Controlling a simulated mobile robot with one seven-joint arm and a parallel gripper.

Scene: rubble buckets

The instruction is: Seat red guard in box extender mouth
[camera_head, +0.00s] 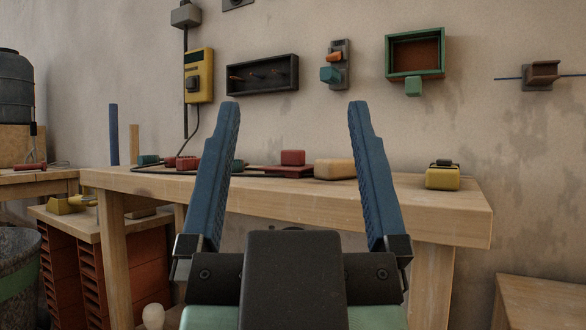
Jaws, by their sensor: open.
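My gripper (293,106) is raised in front of the bench, its two blue fingers wide apart with nothing between them. A green-rimmed rectangular box (388,58) on the wall at upper right looks like the box extender. Its mouth faces the room and shows a reddish-brown inside; I cannot tell whether that is a panel or the back. A small pale green block (413,86) sits at its lower edge. A red block (292,158) on a flat red piece (283,171) lies on the bench, seen between my fingers. I cannot tell which red thing is the guard.
The wooden bench (455,212) also bears a tan block (335,169), a yellow box (442,177) and a dark cable. A black tray (262,75), a yellow meter (198,76) and a grey bracket (340,64) are on the wall. A low wooden table (545,300) stands at lower right.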

